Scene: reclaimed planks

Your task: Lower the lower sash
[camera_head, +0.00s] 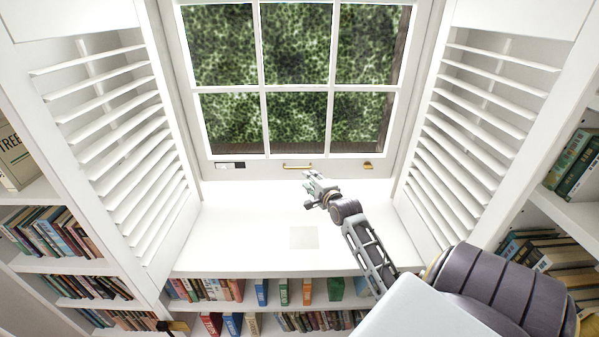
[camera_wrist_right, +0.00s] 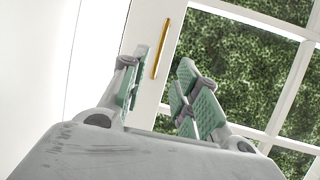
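The white-framed window (camera_head: 329,90) shows green foliage through its panes. A slim brass handle (camera_head: 297,166) is on the bottom rail (camera_head: 270,168) of the lower sash; in the right wrist view the handle (camera_wrist_right: 162,48) lies beyond and between the fingertips. My right gripper (camera_head: 309,181) is just below the handle in the head view, apart from it as far as I can see. Its green-padded fingers (camera_wrist_right: 164,66) are open, with nothing between them. How far the sash stands above its sill cannot be told. My left gripper is not in view.
White louvred shutters stand open at left (camera_head: 125,140) and right (camera_head: 470,130). The white ledge (camera_head: 235,235) is clear except for a flat beige square (camera_head: 303,238). Bookshelves (camera_head: 70,262) flank and underlie it. A brass fitting (camera_head: 367,165) sits right of the handle.

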